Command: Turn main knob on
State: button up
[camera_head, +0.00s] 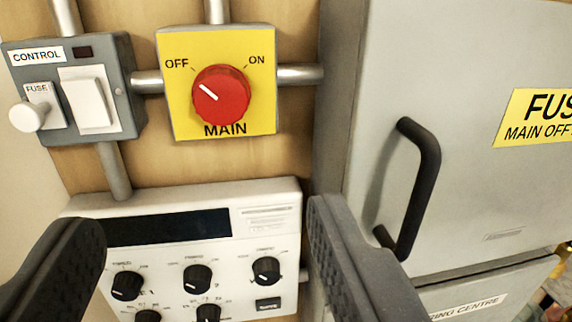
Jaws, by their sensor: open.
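The main knob (222,96) is a round red knob on a yellow plate (182,122) marked MAIN, with OFF at its upper left and ON at its upper right. Its white pointer line points up and left, toward OFF. My gripper (205,228) is open, with one dark finger at the lower left and the other at the lower right. In the picture the fingers are below the knob, and nothing is between them and the knob. The fingers do not touch the knob.
A grey control box (130,88) with a fuse peg and white switch is left of the knob. Below is a white panel (270,205) with a dark display and several black knobs. A grey cabinet (450,60) with a black handle (428,170) stands at right. Metal pipes join the boxes.

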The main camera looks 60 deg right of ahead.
aim_at(221, 103)
jog(key=p+x, duration=0.2)
jog(key=x, duration=1.1)
jog(key=shift+w+d, duration=0.15)
jog(key=shift+d, duration=0.1)
